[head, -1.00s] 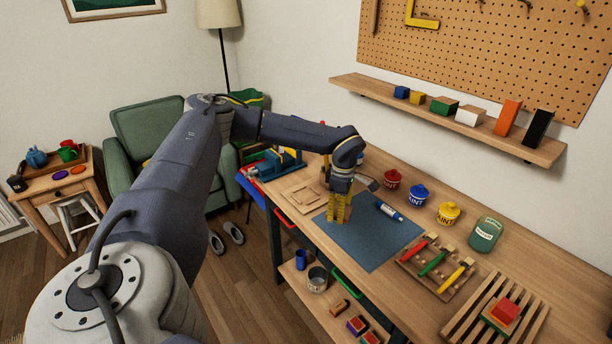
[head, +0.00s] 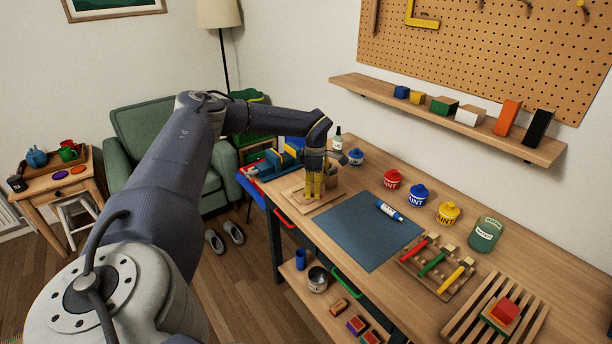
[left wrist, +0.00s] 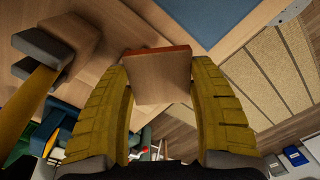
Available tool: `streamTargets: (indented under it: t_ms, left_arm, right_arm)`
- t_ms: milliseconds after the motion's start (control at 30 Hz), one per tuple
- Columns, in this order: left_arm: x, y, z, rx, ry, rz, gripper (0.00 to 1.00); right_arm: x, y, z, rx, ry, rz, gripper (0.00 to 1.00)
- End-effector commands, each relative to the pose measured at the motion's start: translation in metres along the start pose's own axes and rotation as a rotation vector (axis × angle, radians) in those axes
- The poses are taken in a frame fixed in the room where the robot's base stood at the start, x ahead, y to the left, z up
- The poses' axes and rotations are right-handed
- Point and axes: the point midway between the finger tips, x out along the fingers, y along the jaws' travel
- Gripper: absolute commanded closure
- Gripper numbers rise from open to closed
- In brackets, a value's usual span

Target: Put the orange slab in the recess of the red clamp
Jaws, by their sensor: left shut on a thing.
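My left gripper (head: 315,197) is shut, its yellow fingers pointing down over a light wooden board (head: 296,192) on the bench. In the left wrist view a piece with a brown face and an orange-red edge, the orange-edged slab (left wrist: 158,76), sits between the two fingers. In the head view the fingers hide it, and I cannot tell whether it touches the board. An upright orange block (head: 508,117) stands on the wall shelf. I cannot make out a red clamp for certain; a blue vise (head: 272,166) with red beside it is at the bench's left end. My right gripper is out of view.
Paint pots, such as the red one (head: 391,180), line the back. A tool rack (head: 412,266) and slatted stand (head: 478,325) are farther right.

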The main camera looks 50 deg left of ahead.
Motion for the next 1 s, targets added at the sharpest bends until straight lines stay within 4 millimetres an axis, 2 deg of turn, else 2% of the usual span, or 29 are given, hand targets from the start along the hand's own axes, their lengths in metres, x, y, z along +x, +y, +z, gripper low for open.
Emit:
streamTargets:
  t_ms: [100, 300, 533, 833, 1000]
  left_arm:
    - [0.0, 0.016, -0.015, -0.003, 0.001, 0.002, 0.73]
    - [0.0, 0.031, -0.03, -0.001, 0.0, 0.0, 0.73]
    - [0.003, 0.035, -0.034, 0.002, 0.001, 0.0, 0.73]
    - [0.033, 0.034, -0.035, 0.001, 0.002, -0.002, 0.73]
    - [0.035, 0.034, -0.034, 0.0, 0.0, 0.0, 0.73]
  right_arm:
    - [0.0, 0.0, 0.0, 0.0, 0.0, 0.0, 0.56]
    - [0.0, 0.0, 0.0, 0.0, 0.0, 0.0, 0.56]
    - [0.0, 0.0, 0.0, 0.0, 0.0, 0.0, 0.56]
    - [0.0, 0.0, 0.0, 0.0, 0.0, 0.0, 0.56]
    - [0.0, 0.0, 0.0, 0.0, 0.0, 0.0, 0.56]
